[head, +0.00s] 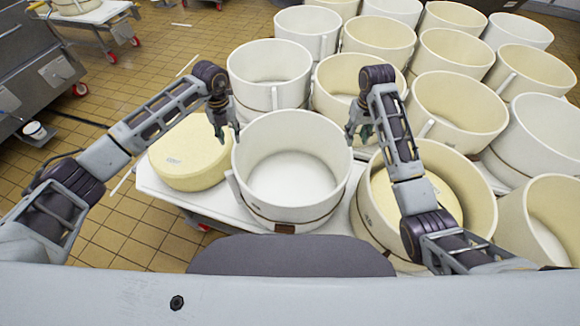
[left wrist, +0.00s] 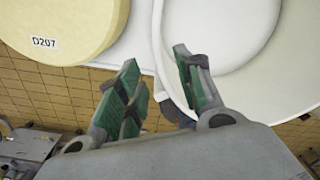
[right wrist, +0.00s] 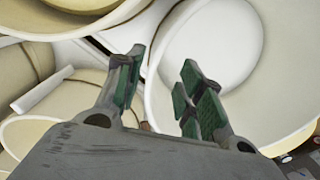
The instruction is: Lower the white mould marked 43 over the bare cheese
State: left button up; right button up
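The bare cheese (head: 188,158), a pale yellow wheel, lies on the white table left of the large white mould (head: 250,207). In the left wrist view the cheese (left wrist: 85,25) has a label reading D207. The mould stands upright and looks empty; I cannot read a 43 on it. My left gripper (head: 226,130) is open at the mould's left rim, fingers pointing down. My right gripper (head: 358,132) is open at its right rim. In the wrist views the rim shows between the left fingers (left wrist: 160,85) and between the right fingers (right wrist: 163,85); contact cannot be told.
Several cream and white moulds crowd the back and right. A cream mould (head: 480,215) with a cheese (head: 440,200) inside stands close to the right. The white table edge (head: 150,185) runs just left of the cheese.

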aim_at(236, 157)
pick_arm(q)
jog(key=shift+a, duration=0.15)
jog(key=shift+r, duration=0.1)
pick_arm(e)
jog(key=shift+r, duration=0.1)
